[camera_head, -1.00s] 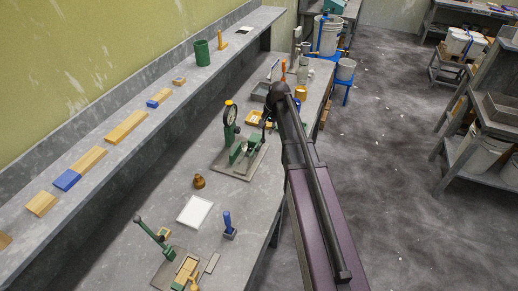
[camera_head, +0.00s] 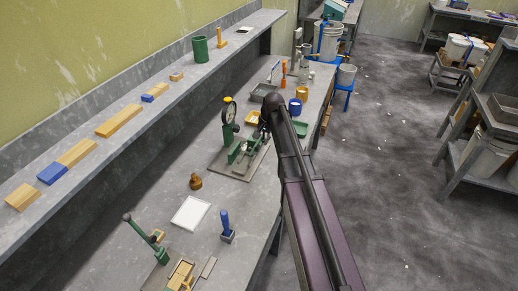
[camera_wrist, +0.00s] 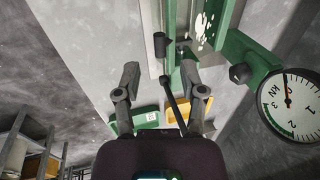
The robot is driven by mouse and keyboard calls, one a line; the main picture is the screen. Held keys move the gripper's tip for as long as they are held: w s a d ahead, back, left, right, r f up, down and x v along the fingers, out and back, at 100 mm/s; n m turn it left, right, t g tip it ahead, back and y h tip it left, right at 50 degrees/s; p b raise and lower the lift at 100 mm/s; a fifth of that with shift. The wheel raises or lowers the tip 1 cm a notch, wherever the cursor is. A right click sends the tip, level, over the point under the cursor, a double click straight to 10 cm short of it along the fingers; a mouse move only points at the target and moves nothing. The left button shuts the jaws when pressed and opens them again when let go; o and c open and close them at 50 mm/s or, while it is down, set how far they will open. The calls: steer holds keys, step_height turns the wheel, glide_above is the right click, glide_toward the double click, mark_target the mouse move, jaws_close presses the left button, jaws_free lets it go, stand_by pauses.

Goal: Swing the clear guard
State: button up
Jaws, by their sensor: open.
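The green press (camera_head: 236,150) stands on a grey base plate (camera_head: 226,166) on the bench, with a round dial gauge (camera_head: 229,112) on its post. The dial also shows at the right of the wrist view (camera_wrist: 289,103). My gripper (camera_wrist: 160,72) is open in the wrist view, its two fingers spread beside the press's green frame (camera_wrist: 240,52). A dark cylindrical knob (camera_wrist: 160,44) lies just beyond the fingertips; I cannot tell whether anything touches. I cannot make out the clear guard for certain. In the head view my arm hides most of the gripper.
A white sheet (camera_head: 190,213), a brown knobbed object (camera_head: 196,182) and a blue-handled stamp (camera_head: 226,226) lie nearer. Wood blocks line the wall shelf (camera_head: 150,118).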

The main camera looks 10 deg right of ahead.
mark_target(258, 146)
steer(key=shift+b+x, duration=1.4)
steer(key=shift+x, duration=0.35)
jaws_close()
